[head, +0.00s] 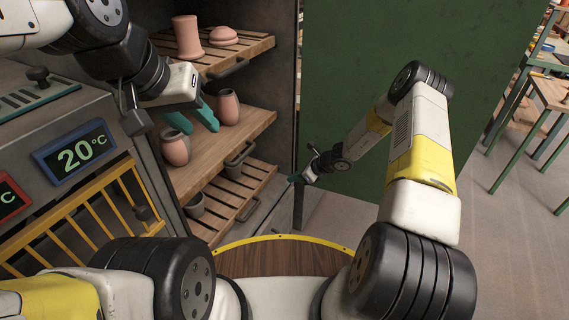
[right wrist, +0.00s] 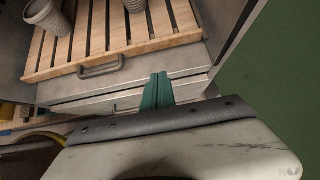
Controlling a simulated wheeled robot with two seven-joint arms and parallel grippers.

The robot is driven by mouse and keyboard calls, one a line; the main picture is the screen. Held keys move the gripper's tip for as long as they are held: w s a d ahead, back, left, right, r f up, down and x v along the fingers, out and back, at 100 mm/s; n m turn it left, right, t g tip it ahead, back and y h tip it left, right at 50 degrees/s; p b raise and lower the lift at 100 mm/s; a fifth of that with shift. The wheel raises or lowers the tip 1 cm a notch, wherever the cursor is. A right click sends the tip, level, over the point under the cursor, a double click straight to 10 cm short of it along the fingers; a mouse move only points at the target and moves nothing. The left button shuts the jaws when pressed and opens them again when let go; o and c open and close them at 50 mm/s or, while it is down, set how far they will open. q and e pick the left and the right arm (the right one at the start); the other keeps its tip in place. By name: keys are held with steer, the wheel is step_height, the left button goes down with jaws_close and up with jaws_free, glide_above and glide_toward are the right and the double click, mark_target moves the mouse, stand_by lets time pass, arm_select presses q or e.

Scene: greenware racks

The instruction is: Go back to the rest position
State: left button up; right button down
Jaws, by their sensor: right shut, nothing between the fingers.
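My left gripper (head: 194,120) has green fingers that stand apart with nothing seen between them. It is at the middle shelf board (head: 238,135), in front of or among the pots there; its exact distance to them I cannot tell. My right gripper (head: 294,179) is low beside the rack's right post, in front of the green panel. In the right wrist view its green fingers (right wrist: 158,91) are together and empty, in front of the rack's grey lower drawer fronts, below a slatted shelf.
Pink pots stand on the rack, one (head: 228,107) right of my left gripper and one (head: 175,147) below it. Grey pots (head: 194,205) are on the lower slatted shelf (head: 250,180). A grey unit (head: 115,112) with a 20°C display is at left.

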steer(key=s+r+n, duration=0.3)
steer(key=r+n, duration=0.2)
steer(key=r, duration=0.6)
steer(key=s+r+n+h, duration=0.1)
steer(key=s+r+n, duration=0.25)
steer(key=r, duration=0.85)
steer(key=s+r+n, duration=0.3)
steer(key=r+n, duration=0.3)
steer(key=r, duration=0.5)
steer(key=s+d+r+n+h, duration=0.1)
steer(key=s+d+r+n, duration=0.2)
steer(key=s, duration=0.5)
steer(key=s+d+r+n+t+h, duration=0.1)
steer(key=s+d+r+n+h, duration=0.1)
steer(key=s+r, duration=0.3)
steer(key=s+d+r+n+h, duration=0.1)
steer(key=s+d+r+n, duration=0.2)
steer(key=s, duration=0.9)
step_height(320, 180, up, 2)
steer(key=shift+d+r+n+t+h, duration=0.1)
steer(key=shift+d+n+t+h, duration=0.25)
steer(key=shift+n, duration=0.7)
